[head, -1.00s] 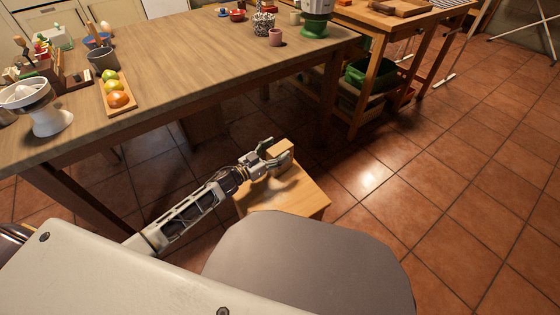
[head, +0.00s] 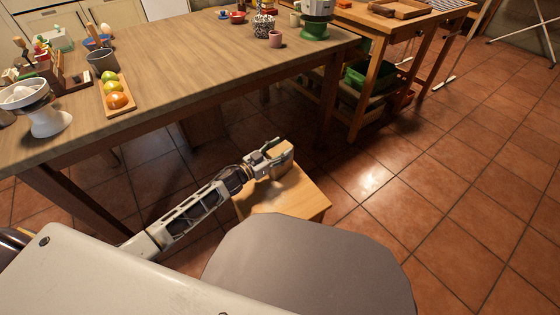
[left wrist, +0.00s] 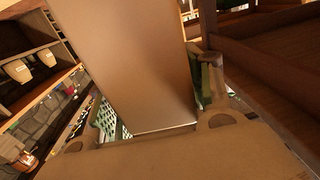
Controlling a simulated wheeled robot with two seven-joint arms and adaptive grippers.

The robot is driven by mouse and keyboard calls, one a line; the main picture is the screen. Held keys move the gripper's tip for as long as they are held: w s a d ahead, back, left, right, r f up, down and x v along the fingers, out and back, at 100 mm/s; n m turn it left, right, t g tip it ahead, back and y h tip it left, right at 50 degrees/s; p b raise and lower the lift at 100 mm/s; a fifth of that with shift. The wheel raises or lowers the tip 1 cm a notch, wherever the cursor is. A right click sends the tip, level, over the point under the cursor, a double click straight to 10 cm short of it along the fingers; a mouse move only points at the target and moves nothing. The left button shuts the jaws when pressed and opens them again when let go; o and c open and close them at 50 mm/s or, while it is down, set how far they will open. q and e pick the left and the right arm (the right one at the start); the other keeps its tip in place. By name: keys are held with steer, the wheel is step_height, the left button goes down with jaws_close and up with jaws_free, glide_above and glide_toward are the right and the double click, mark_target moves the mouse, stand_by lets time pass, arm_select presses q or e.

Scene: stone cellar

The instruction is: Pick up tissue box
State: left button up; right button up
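The tissue box is a small tan box (head: 281,164) at the small wooden stool in the head view. My left gripper (head: 273,153) reaches it from the left, with its fingers on both sides of the box. In the left wrist view the box (left wrist: 140,65) is a large plain grey-brown block that fills the space between the green finger pads. Both pads look close against its sides, so the left gripper (left wrist: 155,105) appears shut on it. Whether the box is clear of the stool top cannot be told. My right gripper is not in view.
The wooden stool (head: 292,196) stands on the tiled floor below a long table (head: 170,60). The table holds a fruit tray (head: 130,106), a white juicer (head: 48,122) and cups. A grey rounded surface (head: 300,265) fills the bottom middle. The floor at right is open.

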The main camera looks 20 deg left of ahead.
arm_select(q)
steer(key=c, duration=1)
steer(key=shift+o, duration=0.2)
steer(key=shift+r, duration=0.1)
steer(key=shift+r+p, duration=0.8)
steer(key=shift+r, duration=0.5)
step_height(320, 180, up, 5)
steer(key=p, duration=0.2)
steer(key=shift+p, duration=0.3)
steer(key=shift+r+p, duration=0.5)
steer(key=shift+r, duration=0.65)
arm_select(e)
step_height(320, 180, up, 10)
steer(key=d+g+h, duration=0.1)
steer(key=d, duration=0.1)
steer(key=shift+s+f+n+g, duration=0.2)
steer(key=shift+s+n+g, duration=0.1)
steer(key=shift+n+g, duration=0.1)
